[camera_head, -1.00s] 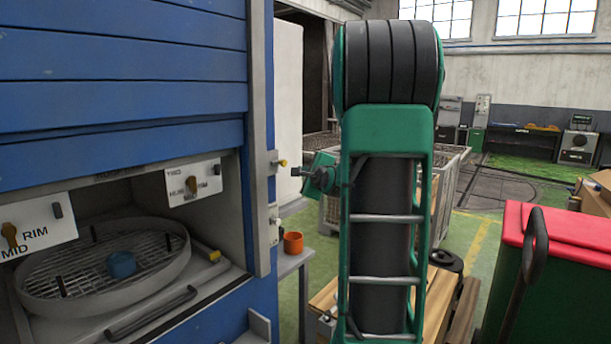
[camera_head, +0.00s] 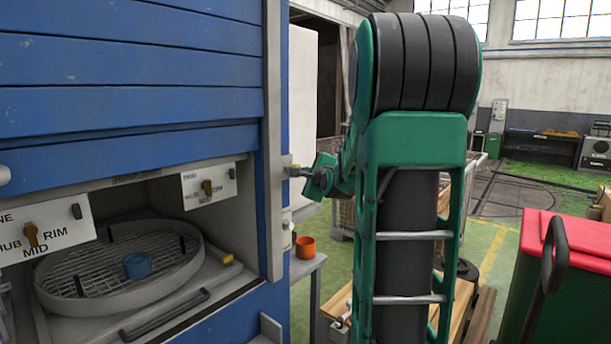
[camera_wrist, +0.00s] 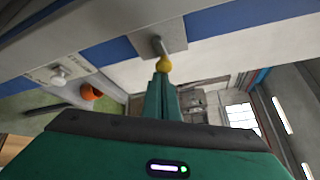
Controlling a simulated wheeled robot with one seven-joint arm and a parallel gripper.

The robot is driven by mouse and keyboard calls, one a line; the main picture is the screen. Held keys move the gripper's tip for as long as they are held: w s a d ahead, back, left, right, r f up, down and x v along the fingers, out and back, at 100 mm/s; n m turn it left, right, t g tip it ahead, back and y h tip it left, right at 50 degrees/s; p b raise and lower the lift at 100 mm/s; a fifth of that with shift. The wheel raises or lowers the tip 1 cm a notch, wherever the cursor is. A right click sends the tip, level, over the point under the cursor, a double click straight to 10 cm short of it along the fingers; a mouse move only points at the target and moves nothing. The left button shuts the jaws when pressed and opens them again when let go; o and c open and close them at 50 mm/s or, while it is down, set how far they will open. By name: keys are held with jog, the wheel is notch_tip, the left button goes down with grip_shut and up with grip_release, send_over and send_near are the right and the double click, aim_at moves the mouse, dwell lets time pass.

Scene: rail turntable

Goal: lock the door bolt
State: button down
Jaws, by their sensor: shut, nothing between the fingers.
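The door bolt (camera_head: 292,170) is on a grey plate on the cabinet's right frame post, beside the raised blue slatted door (camera_head: 130,75). Its small yellow knob (camera_wrist: 164,65) sits on a grey stem in the wrist view. My gripper (camera_head: 304,172) is shut and empty, pointing left at the bolt. In the wrist view my shut fingertips (camera_wrist: 162,77) are right at the knob. I cannot tell whether they touch it. The fingertips partly hide the knob in the head view.
Below the bolt is a pale knob (camera_wrist: 58,76) on a plate. An orange cup (camera_head: 305,247) stands on a small side table. Inside the open cabinet is a round mesh turntable (camera_head: 60,300) with a blue piece (camera_head: 137,265). A red-lidded green bin (camera_head: 567,240) stands at right.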

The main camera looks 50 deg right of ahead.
jog(key=a, duration=0.2)
jog(key=shift+a, duration=0.35)
jog(key=s+d+f, duration=0.1)
jog(key=d+f, duration=0.1)
jog(key=d, duration=0.2)
jog(key=v, duration=1)
jog(key=shift+w+a, duration=0.1)
dwell(0.4)
